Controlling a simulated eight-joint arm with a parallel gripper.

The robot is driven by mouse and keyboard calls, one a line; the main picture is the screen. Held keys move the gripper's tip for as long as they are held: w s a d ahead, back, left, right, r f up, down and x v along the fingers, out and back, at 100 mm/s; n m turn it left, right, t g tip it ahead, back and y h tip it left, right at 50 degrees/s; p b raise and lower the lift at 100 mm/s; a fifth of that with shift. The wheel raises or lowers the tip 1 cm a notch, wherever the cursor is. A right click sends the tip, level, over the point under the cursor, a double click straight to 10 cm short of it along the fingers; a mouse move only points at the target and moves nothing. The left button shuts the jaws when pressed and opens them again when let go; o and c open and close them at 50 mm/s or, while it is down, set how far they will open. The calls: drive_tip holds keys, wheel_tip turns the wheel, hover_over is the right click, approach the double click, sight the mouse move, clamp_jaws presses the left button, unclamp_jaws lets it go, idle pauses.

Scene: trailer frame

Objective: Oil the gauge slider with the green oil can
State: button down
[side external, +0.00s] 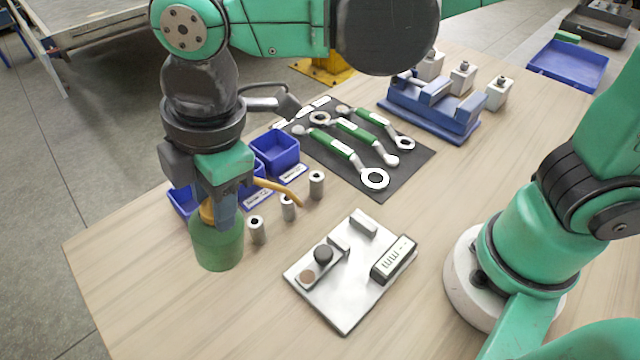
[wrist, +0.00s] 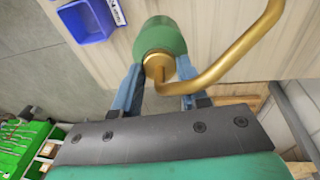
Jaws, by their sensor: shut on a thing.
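The green oil can (side external: 218,245) has a brass neck and a long curved brass spout (side external: 280,190). My gripper (side external: 226,208) points down and is shut on the can near its brass top. The can is upright at the left part of the table; I cannot tell whether its base touches the table. In the wrist view the green can body (wrist: 160,38) shows beyond my fingers (wrist: 160,85), with the spout (wrist: 235,55) curving right. The gauge (side external: 350,268) is a metal plate to the right of the can, with a slider block with a dark knob (side external: 323,254) and a display (side external: 394,259).
Several metal cylinders (side external: 257,230) stand just right of the can, under the spout. Blue bins (side external: 275,150) are behind it. A dark mat (side external: 415,160) holds green-handled wrenches. A blue vise (side external: 430,108) stands farther back. The table between the gauge and the front edge is clear.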

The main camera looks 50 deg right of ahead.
sight(242, 235)
wheel_tip(242, 235, down, 3)
drive_tip(key=shift+r, duration=0.1)
drive_tip(key=shift+f, duration=0.45)
drive_tip(key=t, duration=0.1)
drive_tip(key=t+y, duration=0.2)
drive_tip(key=shift+s+d+f, duration=0.25)
drive_tip(key=shift+s+f, duration=0.05)
drive_tip(key=t+y, duration=0.1)
drive_tip(key=t, duration=0.1)
drive_tip(key=s+d+f+t+y, duration=0.1)
drive_tip(key=y, duration=0.1)
drive_tip(key=shift+s+t, duration=0.1)
drive_tip(key=shift+t, duration=0.3)
drive_tip(key=shift+s, duration=0.1)
drive_tip(key=shift+r+g+h, duration=1.5)
drive_tip(key=shift+r+g, duration=0.5)
